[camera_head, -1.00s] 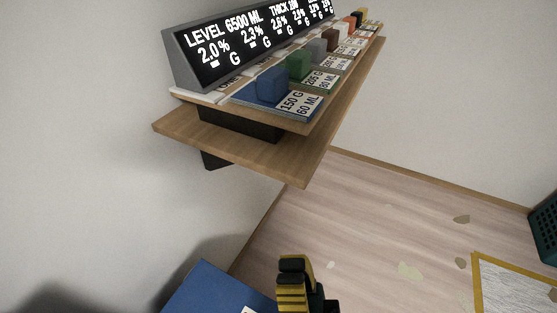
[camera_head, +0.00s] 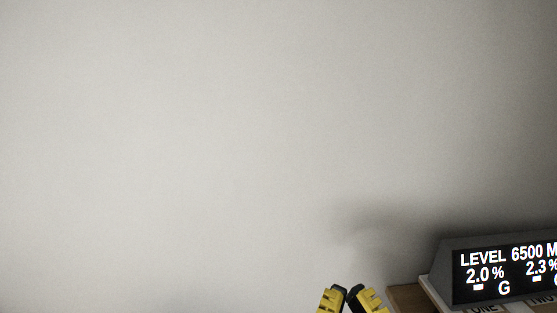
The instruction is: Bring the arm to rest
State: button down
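My gripper (camera_head: 347,291) shows at the bottom edge of the head view, right of the middle. Its two yellow fingers with black parts lean in towards each other, and the tips are close together with nothing seen between them. The rest of my arm is below the picture. The gripper is just left of the shelf end in the picture; its distance from the shelf and wall cannot be told.
A plain grey wall (camera_head: 180,140) fills most of the view. At the lower right, a dark display (camera_head: 490,275) reading "LEVEL 6500 M" stands on a wooden shelf (camera_head: 402,296), cut off by the picture edge.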

notch_tip(320, 180, up, 30)
jog(key=p, duration=2.7)
jog(key=shift+f, duration=0.15)
